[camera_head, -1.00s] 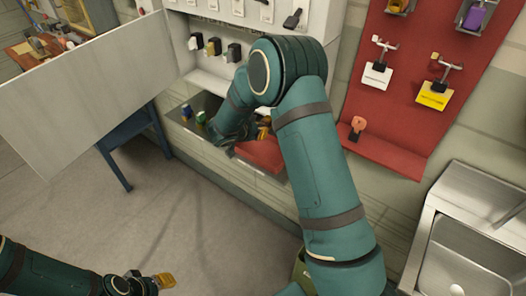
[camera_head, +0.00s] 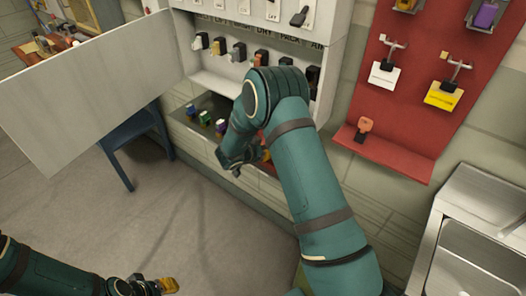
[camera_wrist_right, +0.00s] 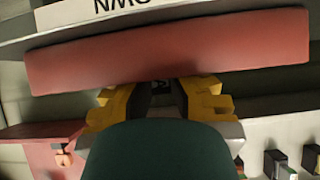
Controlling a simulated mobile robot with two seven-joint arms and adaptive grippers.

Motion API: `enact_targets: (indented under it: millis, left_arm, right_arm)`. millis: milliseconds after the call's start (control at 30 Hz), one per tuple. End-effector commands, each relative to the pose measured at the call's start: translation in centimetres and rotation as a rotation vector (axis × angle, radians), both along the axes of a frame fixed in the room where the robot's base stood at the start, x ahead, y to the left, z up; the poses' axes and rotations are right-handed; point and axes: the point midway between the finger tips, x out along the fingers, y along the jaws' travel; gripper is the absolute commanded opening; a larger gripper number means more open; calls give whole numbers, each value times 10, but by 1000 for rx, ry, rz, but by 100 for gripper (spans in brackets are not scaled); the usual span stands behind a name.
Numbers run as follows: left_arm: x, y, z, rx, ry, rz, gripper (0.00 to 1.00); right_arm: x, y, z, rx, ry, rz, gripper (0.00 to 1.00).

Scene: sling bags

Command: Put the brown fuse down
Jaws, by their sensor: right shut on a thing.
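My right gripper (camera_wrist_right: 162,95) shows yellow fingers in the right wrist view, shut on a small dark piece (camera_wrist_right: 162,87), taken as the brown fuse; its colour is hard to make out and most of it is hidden. In the head view my right arm covers the fingertips, with the wrist in front of the open fuse cabinet's lower tray (camera_head: 208,103). Several coloured fuses (camera_head: 204,117) stand in the tray's left part. My left gripper (camera_head: 165,286) is low at the left, away from the cabinet; its finger gap is unclear.
A red bar (camera_wrist_right: 170,50) lies close beyond the right fingers. The open white door (camera_head: 85,85) stands left. A red board (camera_head: 420,90) and a sink (camera_head: 478,255) are to the right.

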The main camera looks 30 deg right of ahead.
Motion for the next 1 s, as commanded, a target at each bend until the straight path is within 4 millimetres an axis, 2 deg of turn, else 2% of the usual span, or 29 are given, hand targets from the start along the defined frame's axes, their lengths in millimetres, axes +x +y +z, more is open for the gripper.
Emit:
enact_targets:
  millis: [133, 167, 200, 233, 600, 767, 1000]
  left_arm:
    - [0, 0, -1, 0, 1, 0, 41]
    - [0, 0, -1, 0, 1, 0, 41]
    - [0, 0, -1, 0, 1, 0, 41]
    - [0, 0, -1, 0, 1, 0, 41]
    - [0, 0, 1, 0, 0, 0, 41]
    - [1, 0, 4, 0, -2, 2, 41]
    - [3, 1, 10, 2, -7, 6, 41]
  right_arm:
    - [0, 0, -3, 0, 1, 1, 0]
    - [0, 0, -4, 0, 1, 1, 20]
    - [0, 0, -3, 0, 0, 0, 34]
    - [0, 0, -3, 0, 0, 0, 36]
    - [0, 1, 2, 0, -1, 1, 36]
    - [-6, 18, 14, 1, 0, 4, 36]
    - [-22, 57, 43, 2, -2, 4, 36]
